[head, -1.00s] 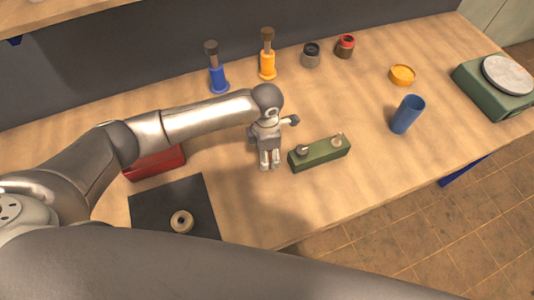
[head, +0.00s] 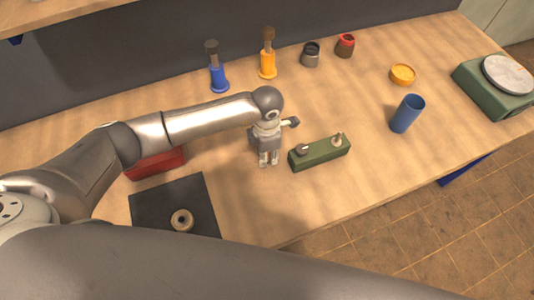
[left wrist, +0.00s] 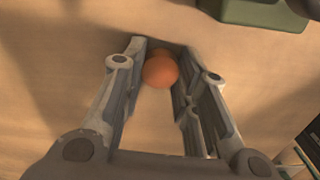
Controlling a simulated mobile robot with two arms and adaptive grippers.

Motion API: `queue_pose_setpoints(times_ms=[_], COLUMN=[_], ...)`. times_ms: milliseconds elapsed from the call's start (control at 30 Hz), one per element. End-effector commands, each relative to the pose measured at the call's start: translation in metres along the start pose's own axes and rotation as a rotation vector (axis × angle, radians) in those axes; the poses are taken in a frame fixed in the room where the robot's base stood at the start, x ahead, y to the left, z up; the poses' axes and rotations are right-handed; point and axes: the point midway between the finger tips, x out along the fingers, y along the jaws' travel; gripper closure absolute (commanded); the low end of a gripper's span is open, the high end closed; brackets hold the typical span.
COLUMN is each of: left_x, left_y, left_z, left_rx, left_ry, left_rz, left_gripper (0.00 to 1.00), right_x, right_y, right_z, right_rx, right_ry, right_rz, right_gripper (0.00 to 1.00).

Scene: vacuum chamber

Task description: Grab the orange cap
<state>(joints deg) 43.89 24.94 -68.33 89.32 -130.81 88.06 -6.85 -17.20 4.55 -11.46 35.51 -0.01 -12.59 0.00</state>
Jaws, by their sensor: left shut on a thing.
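The orange cap (left wrist: 160,70), small and rounded, sits between the two fingers of my left gripper (left wrist: 160,50) in the left wrist view. The fingers are shut on it near their tips. In the head view my left gripper (head: 268,160) points down over the wooden table, left of the green block, and hides the cap. Whether the cap touches the table is hard to tell. My right gripper is not in view.
A green block (head: 321,153) with two metal pieces is just right of my left gripper. A red box (head: 157,163) and black mat (head: 150,205) lie left. A blue cup (head: 407,114), a shallow yellow-orange dish (head: 402,75) and a green scale (head: 490,90) stand right.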

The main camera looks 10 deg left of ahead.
Motion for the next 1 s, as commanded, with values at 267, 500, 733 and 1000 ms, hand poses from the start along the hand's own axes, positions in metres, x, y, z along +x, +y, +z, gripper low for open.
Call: queue_pose_setpoints(times_ms=[267, 500, 733, 1000], left_x=[-0.023, -0.063, -0.099, -0.121], left_y=[0.001, -0.029, -0.077, -0.121], left_z=[0.001, 0.008, 0.018, 0.028], left_rx=[0.001, 0.008, 0.009, 0.003], left_ry=[-0.002, -0.007, -0.004, -0.002], left_rz=[0.003, 0.004, 0.002, 0.001], left_gripper=[0.81, 0.81, 0.81, 0.81], right_x=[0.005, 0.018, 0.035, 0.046], right_y=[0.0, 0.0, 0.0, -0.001], right_z=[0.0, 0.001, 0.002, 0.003], right_rx=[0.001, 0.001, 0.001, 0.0], right_ry=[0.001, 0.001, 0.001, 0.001], right_rz=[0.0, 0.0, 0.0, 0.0], right_gripper=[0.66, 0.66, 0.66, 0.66])
